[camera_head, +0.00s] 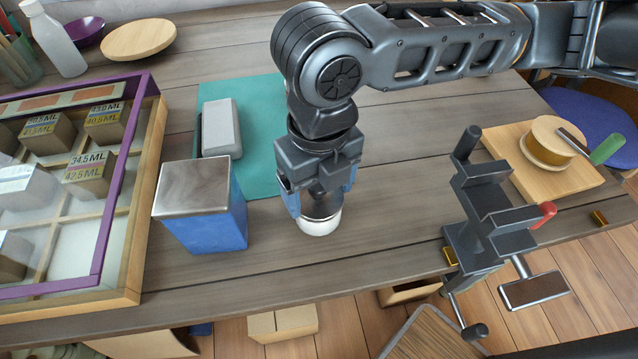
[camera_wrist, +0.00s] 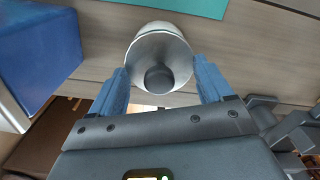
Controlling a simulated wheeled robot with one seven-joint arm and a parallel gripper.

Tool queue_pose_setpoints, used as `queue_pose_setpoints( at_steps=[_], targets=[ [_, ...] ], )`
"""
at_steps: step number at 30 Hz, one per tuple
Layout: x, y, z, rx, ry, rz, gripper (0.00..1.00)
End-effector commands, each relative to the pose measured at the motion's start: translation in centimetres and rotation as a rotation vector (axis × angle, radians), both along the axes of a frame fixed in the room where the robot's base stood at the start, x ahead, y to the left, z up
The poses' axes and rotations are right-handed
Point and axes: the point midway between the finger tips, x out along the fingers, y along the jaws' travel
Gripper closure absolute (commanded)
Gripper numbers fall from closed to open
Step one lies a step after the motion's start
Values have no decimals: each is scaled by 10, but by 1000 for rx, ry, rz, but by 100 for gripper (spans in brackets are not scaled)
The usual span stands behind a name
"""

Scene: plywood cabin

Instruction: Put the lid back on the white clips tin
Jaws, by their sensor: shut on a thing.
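The white clips tin (camera_head: 320,227) stands on the wooden table, with only its lower white part showing below my gripper. My gripper (camera_head: 318,203) points down over it, its blue fingers on either side of a round grey metal lid (camera_head: 321,208). In the wrist view the lid (camera_wrist: 147,52) with its dark round knob (camera_wrist: 159,79) sits between the fingertips (camera_wrist: 161,68), and the white tin's edge (camera_wrist: 160,27) shows just beyond it. The lid is at or very close to the tin's top. I cannot tell whether it is seated.
A blue box (camera_head: 217,229) with a metallic top stands to the left. A purple-framed compartment tray (camera_head: 100,258) is further left. A teal mat (camera_head: 262,110) with a grey block (camera_head: 221,128) lies behind. A dark clamp (camera_head: 487,205) is at the right table edge. Bare table lies between tin and clamp.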

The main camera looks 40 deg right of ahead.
Motion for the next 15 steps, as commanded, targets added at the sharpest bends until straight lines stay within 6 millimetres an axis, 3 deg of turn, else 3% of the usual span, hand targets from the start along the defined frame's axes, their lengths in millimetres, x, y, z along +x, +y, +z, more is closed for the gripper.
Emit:
queue_pose_setpoints(
  at_steps=[13,14,15],
  targets=[
    [0,0,0,0,0,0,49],
    [0,0,0,0,0,0,19],
    [0,0,0,0,0,0,16]
  ],
)
